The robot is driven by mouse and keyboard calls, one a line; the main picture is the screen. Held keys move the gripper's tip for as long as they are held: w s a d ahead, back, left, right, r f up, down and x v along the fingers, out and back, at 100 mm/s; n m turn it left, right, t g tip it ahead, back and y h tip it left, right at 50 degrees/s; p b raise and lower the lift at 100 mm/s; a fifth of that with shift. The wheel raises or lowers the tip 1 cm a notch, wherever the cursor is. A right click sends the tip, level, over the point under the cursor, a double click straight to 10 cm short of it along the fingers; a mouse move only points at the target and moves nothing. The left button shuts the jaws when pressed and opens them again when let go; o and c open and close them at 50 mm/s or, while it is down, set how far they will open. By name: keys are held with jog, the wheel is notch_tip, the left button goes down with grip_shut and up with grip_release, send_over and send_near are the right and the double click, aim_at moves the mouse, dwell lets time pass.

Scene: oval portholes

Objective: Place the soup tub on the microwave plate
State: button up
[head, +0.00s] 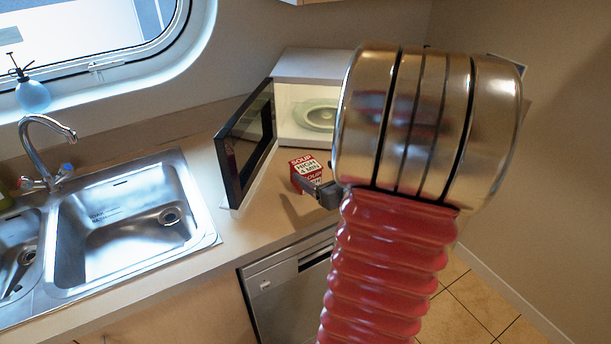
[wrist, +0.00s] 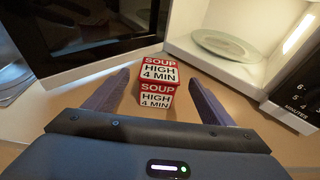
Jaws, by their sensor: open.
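The soup tub (head: 307,170) is a small red and white box-shaped tub marked "SOUP HIGH 4 MIN". It stands upright on the counter in front of the open microwave (head: 300,68). In the wrist view the tub (wrist: 158,82) is ahead of my gripper (wrist: 158,85), roughly centred between the two open fingers. I cannot tell whether the fingers reach past its sides. The microwave plate (wrist: 224,45) is a pale round plate inside the microwave; it also shows in the head view (head: 318,116). My arm hides the microwave's right part and most of my gripper in the head view.
The microwave door (head: 246,145) hangs wide open to the left of the tub. A steel sink (head: 130,225) with a tap (head: 45,150) is further left. A dishwasher (head: 290,295) is below the counter. A spray bottle (head: 32,92) stands by the window.

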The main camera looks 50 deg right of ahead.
aim_at(308, 166)
jog(key=shift+x, duration=0.95)
jog(key=shift+w, duration=0.1)
jog(key=shift+x, duration=2.5)
jog(key=shift+c, duration=0.4)
jog(key=c, duration=1.4)
jog(key=shift+r, duration=5.05)
